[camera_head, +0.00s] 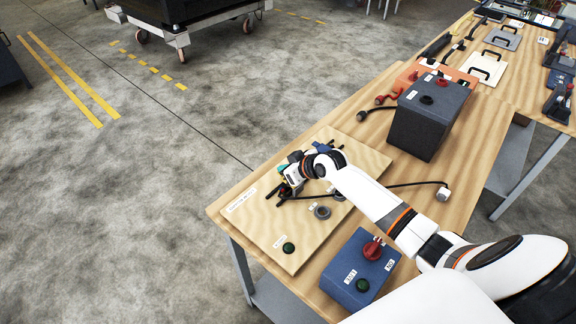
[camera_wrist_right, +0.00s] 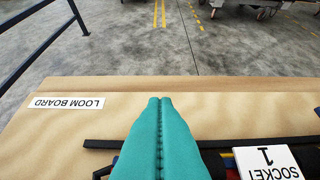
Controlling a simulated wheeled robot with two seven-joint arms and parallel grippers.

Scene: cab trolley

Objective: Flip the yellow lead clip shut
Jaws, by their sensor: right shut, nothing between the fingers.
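My right gripper (camera_head: 297,168) is over the loom board (camera_head: 262,228) on the bench. In the wrist view its teal fingers (camera_wrist_right: 160,103) are shut together with nothing between them. A dark strip (camera_wrist_right: 100,144) and a white "SOCKET 1" label (camera_wrist_right: 268,163) lie just below and beside the fingers. Small red, blue and yellow bits (camera_wrist_right: 230,163) show between the fingers and the label. I cannot make out the yellow lead clip or whether it is open; the gripper and wrist hide much of that spot. My left gripper is not in view.
A blue box (camera_head: 360,275) with a red knob stands near the front edge. A dark grey box (camera_head: 422,115) stands behind the board. A black cable ends in a pale plug (camera_head: 443,194). Grey round parts (camera_head: 322,212) and a green button (camera_head: 288,248) sit on the board.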

